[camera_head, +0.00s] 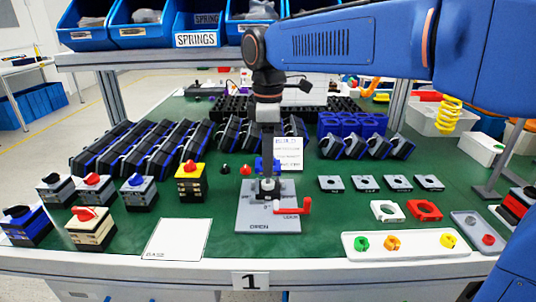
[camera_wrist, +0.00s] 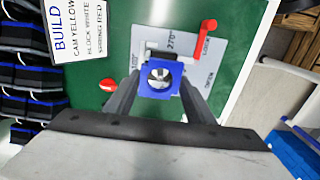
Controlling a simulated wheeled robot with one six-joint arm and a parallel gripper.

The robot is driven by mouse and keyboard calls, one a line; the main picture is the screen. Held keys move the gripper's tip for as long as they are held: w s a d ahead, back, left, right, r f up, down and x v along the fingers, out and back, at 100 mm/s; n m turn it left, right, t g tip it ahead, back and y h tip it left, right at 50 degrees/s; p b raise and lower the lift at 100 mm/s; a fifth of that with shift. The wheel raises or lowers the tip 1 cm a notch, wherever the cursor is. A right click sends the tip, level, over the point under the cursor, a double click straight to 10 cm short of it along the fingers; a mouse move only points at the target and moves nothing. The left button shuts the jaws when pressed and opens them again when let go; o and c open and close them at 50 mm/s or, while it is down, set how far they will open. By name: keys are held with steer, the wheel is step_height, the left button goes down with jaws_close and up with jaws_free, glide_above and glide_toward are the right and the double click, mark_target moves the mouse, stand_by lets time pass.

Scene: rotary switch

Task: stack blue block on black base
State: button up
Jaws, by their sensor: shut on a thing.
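The blue block (camera_wrist: 161,92) is square, with a round metallic part in its middle. My gripper (camera_wrist: 160,84) is shut on it, with one dark finger on each side. In the head view my gripper (camera_head: 268,172) points straight down over the grey fixture plate (camera_head: 250,218), and some blue shows beside the fingers. The plate has a red lever (camera_head: 293,209) and the words LOCK and OPEN; the lever also shows in the wrist view (camera_wrist: 207,42). I cannot make out a black base under the block; the block and fingers hide that spot. Whether the block touches anything below is unclear.
Assembled switches (camera_head: 92,229) stand at the left. A white sheet marked BASE (camera_head: 177,240) lies front left. A white tray (camera_head: 412,245) with coloured cams lies front right. Grey plates (camera_head: 398,183) and a printed card (camera_head: 289,153) are nearby. Blue bins hang above.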

steer(key=shift+f, duration=1.05)
steer(key=o, duration=1.1)
